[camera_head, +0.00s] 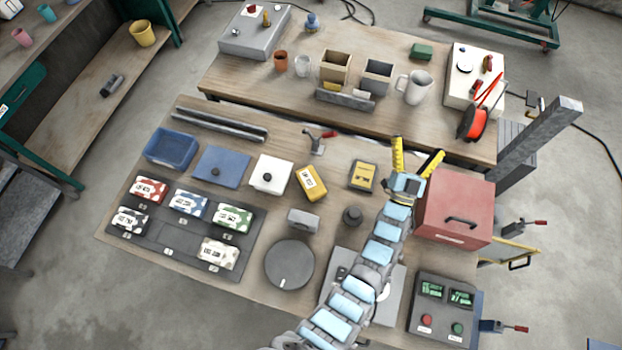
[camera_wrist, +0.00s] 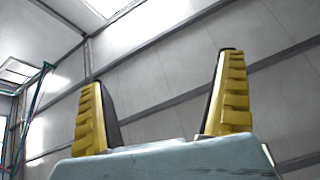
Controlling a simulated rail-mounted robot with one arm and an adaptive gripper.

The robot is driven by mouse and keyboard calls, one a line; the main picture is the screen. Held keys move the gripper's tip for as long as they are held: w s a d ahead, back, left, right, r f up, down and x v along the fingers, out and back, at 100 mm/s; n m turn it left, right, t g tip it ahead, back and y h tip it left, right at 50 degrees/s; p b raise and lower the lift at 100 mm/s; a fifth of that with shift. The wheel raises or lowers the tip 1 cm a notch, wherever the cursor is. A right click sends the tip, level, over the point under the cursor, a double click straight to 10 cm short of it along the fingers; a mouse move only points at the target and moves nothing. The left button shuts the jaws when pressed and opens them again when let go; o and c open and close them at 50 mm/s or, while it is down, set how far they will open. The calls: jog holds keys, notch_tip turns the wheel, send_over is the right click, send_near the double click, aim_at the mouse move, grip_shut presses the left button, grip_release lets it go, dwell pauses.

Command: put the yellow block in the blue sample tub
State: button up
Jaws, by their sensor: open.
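The yellow block (camera_head: 311,183), with a white label on top, lies tilted on the near workbench, right of a white box. The blue sample tub (camera_head: 171,149) is an open rectangular tub at the bench's far left corner; its visible inside looks empty. My gripper (camera_head: 417,156) is open and empty, raised over the right side of the bench beside the red box, well to the right of the block and tub. Its two yellow fingers also show in the wrist view (camera_wrist: 165,90), with only walls and ceiling beyond them.
A yellow device (camera_head: 362,176) sits between the block and my gripper. A blue lid (camera_head: 222,167) and white box (camera_head: 271,175) lie between tub and block. The red box (camera_head: 454,208) is close to my gripper.

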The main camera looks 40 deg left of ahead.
jog(key=w+a+f+m+g+h+b, duration=0.1)
jog(key=w+a+f+m+g+h, duration=0.2)
jog(key=w, duration=0.4)
jog(key=w+f+m+g+h+b, duration=0.1)
jog(key=w+f+m+g+h, duration=0.1)
jog(key=w+f+m, duration=0.35)
jog(key=w+a+f+m+g+h+b, duration=0.1)
jog(key=w+a+f+m+g+h, duration=0.15)
jog(key=w, duration=0.55)
jog(key=m+g+h+b, duration=0.3)
jog(key=m+g+b, duration=0.2)
jog(key=m+g, duration=0.9)
send_over(311, 182)
notch_tip(311, 182, down, 9)
jog(key=n, duration=0.1)
jog(key=shift+g, duration=0.25)
jog(key=f, duration=0.5)
jog(key=f+b, duration=0.1)
jog(key=f, duration=0.2)
jog(key=shift+w, duration=0.3)
jog(key=shift+s+f, duration=0.2)
jog(key=shift+f, duration=2.4)
jog(key=shift+a+f, duration=0.1)
jog(key=shift+f, duration=0.2)
